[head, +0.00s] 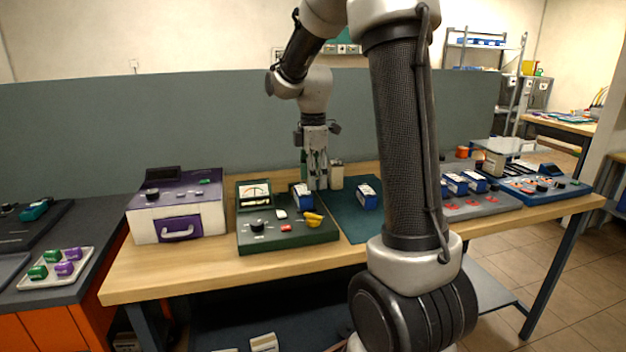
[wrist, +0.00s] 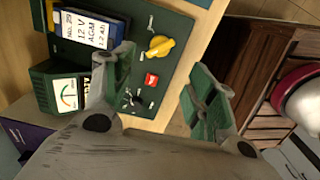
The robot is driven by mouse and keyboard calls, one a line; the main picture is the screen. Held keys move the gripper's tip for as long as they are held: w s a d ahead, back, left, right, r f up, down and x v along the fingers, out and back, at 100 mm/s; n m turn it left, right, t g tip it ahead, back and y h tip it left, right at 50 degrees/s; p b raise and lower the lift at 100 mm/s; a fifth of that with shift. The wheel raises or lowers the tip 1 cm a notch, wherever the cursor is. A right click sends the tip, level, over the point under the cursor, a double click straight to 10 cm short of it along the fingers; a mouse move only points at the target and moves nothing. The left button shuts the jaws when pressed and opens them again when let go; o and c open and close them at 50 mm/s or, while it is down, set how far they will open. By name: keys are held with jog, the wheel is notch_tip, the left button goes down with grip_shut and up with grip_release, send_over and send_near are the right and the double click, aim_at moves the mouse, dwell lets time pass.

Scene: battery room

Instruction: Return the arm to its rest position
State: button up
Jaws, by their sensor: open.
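My gripper (head: 316,182) points down over the back of the wooden table (head: 135,282), near the dark green tester (head: 290,238). In the wrist view my gripper (wrist: 165,92) shows its two green-padded fingers wide apart, with nothing between them. A blue and white battery (head: 302,198) sits on the tester and also shows in the wrist view (wrist: 88,30), beside the left finger. The tester's panel (wrist: 160,75) has a yellow knob and a red button. My arm stands bent, in front of the table's middle.
A white and purple box (head: 180,215) stands left of the tester. Another battery (head: 368,195) is on a dark green mat right of it, with a beige block (head: 337,176) behind. Several more batteries and a blue panel (head: 545,188) are at the right. A grey partition (head: 100,125) runs behind.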

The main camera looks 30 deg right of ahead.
dwell(0.3)
jog(key=s+a+r+m+t, duration=0.1)
jog(key=s+r+m, duration=0.1)
jog(key=s+m, duration=0.3)
jog(key=s+a+r+m+t, duration=0.2)
jog(key=s+m, duration=0.3)
jog(key=s, duration=0.5)
jog(key=s+a+r+m+t, duration=0.1)
jog(key=s+a+r+m, duration=0.1)
jog(key=s+m, duration=0.3)
jog(key=s+r, duration=0.1)
jog(key=s, duration=0.2)
jog(key=shift+s, duration=0.35)
